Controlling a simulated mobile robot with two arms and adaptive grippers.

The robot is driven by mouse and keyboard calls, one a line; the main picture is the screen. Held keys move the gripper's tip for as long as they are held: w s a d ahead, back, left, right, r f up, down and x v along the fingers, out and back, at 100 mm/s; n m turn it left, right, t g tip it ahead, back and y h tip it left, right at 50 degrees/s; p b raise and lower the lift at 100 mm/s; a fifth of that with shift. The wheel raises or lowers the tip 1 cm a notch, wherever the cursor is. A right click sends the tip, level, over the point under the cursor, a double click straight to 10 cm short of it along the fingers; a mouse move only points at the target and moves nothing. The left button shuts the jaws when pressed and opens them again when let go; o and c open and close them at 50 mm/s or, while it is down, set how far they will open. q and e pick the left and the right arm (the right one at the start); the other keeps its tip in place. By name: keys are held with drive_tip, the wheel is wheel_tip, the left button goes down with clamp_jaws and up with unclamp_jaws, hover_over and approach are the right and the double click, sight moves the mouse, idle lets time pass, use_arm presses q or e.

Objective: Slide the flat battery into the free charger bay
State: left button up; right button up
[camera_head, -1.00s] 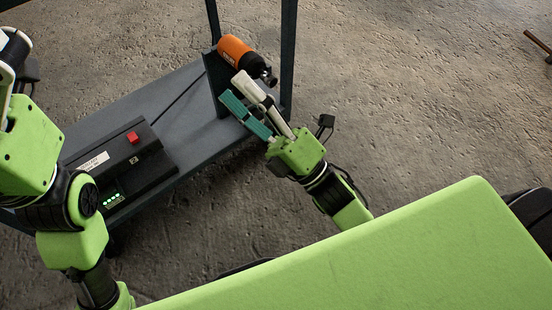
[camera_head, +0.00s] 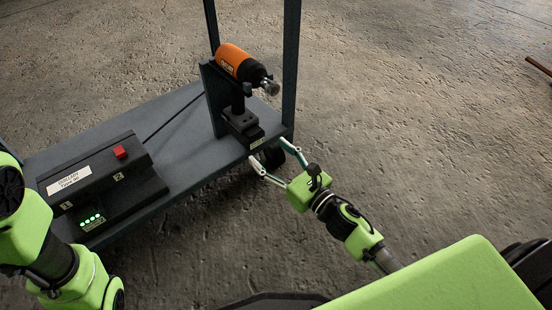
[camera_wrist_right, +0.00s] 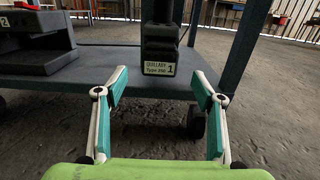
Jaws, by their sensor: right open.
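An orange and black drill (camera_head: 238,62) is held on its upright mount on the cart. A black battery block (camera_head: 243,127) is at its foot. In the right wrist view this block (camera_wrist_right: 160,80) faces me, with a white label reading "Type" and "1". My right gripper (camera_head: 270,152) is open and empty in front of the block, off the shelf edge; its spread fingers (camera_wrist_right: 160,88) stand apart on either side of it. The black charger (camera_head: 100,188) has a red part on top, marks 1 and 2, and green lights. I cannot tell which bay is free. My left gripper is out of view.
The grey cart shelf (camera_head: 185,135) is bare between charger and drill, apart from a dark cable. Dark cart posts (camera_head: 291,65) rise beside the drill. A cart wheel (camera_wrist_right: 196,122) shows below the shelf. The concrete floor around is clear.

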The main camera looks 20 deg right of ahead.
sight(257, 142)
drive_tip(key=shift+x, duration=3.8)
